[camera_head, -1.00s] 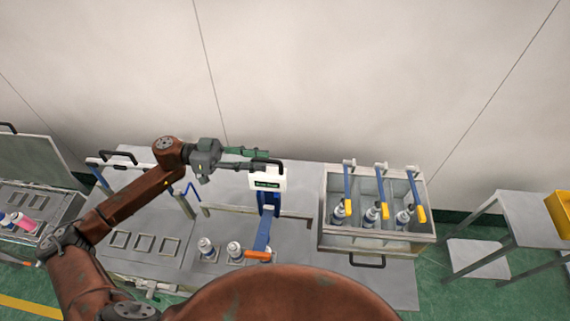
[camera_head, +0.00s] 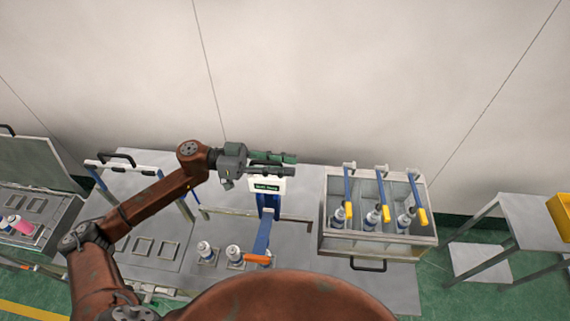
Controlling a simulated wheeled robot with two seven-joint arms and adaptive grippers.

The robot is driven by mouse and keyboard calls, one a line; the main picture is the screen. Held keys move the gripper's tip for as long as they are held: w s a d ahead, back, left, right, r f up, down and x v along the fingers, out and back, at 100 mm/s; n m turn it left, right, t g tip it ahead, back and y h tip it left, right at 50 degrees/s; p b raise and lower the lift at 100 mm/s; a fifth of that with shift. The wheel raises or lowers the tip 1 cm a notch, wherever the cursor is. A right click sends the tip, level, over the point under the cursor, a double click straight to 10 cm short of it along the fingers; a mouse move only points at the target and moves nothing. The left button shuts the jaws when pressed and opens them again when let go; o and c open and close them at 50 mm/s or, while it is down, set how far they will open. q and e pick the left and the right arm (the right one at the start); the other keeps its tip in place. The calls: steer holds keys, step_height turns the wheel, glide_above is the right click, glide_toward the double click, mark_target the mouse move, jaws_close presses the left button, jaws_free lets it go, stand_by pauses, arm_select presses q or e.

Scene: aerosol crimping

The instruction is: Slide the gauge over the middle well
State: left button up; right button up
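The gauge (camera_head: 267,185), a white box with a small green display, stands on a blue upright (camera_head: 264,235) with an orange-tipped lever. Its top handle is hidden behind my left gripper. My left gripper (camera_head: 293,165) reaches in from the left across the gauge's top, its two fingers apart; contact with the handle cannot be told. The blue upright and lever stand at the row's right end, partly hiding what is there. My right gripper is not in view.
A metal crate (camera_head: 335,247) at the right holds several cans under yellow-tipped blue levers. A frame with square openings (camera_head: 143,246) lies left of the cans. A side table (camera_head: 530,208) stands far right. The wall closes off the back.

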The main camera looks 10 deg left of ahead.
mark_target(259, 161)
arm_select(q)
jaws_close()
stand_by(0.5)
steer(key=a+p, duration=0.1)
steer(key=a, duration=0.6)
steer(key=shift+a+p, duration=0.15)
steer(key=shift+p, duration=0.15)
steer(key=shift+f, duration=0.1)
steer(key=shift+d, duration=0.2)
steer(key=shift+o, duration=0.7)
jaws_free()
